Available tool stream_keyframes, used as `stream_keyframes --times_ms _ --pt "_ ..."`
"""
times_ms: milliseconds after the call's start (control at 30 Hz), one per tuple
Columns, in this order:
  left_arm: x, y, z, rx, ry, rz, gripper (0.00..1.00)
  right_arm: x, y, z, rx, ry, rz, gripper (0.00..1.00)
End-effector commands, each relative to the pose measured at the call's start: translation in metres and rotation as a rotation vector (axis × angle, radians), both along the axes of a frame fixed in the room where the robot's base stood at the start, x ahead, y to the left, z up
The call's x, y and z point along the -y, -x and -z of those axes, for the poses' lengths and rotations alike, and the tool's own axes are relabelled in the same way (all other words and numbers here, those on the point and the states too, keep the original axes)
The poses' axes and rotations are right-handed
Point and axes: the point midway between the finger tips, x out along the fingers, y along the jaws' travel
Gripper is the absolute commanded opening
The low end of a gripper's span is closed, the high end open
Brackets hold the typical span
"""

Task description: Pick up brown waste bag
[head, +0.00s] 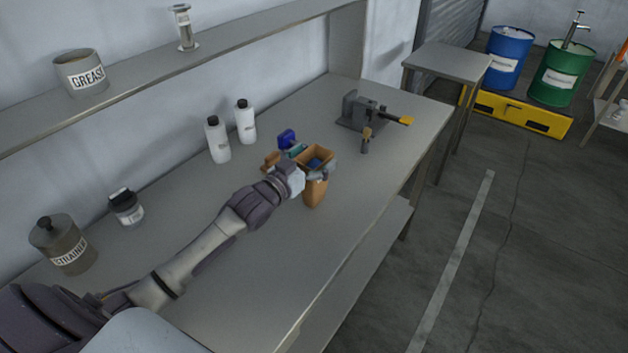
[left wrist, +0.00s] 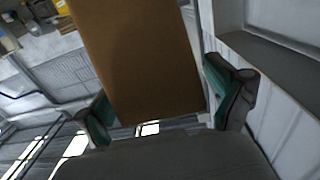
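The brown waste bag (head: 316,190) is upright at the front part of the grey workbench, with its top open and something blue inside. My left gripper (head: 312,170) is at the bag, coming from the left. In the left wrist view the bag (left wrist: 145,60) fills the middle, between the two teal-padded fingers of the left gripper (left wrist: 160,98). One finger is close along each side of it. I cannot tell whether both pads press on it, or whether its base touches the bench. My right gripper is out of view.
Behind the gripper are a blue item (head: 287,138) and a small brown item (head: 271,160). Two white bottles (head: 218,140) stand near the wall, and a vise (head: 365,112) is to the right. A black-lidded jar (head: 126,207) and a retainer pot (head: 62,244) stand left. The front bench surface is clear.

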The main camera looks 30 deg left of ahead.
Motion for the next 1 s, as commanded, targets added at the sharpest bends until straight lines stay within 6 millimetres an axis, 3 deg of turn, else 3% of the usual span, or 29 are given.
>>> stream_keyframes --times_ms 33,333,667,1000 --pt "0.000 0.000 0.000 0.000 0.000 0.000 0.81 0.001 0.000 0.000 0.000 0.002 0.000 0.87" --pt "0.000 0.000 0.000 0.000 0.000 0.000 0.31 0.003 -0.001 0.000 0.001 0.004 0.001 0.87" --pt "0.000 0.000 -0.002 0.001 0.000 0.000 0.30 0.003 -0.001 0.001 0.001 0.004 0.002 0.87" --pt "0.000 0.000 -0.031 0.004 0.000 0.001 0.30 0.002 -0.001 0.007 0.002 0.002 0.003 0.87"
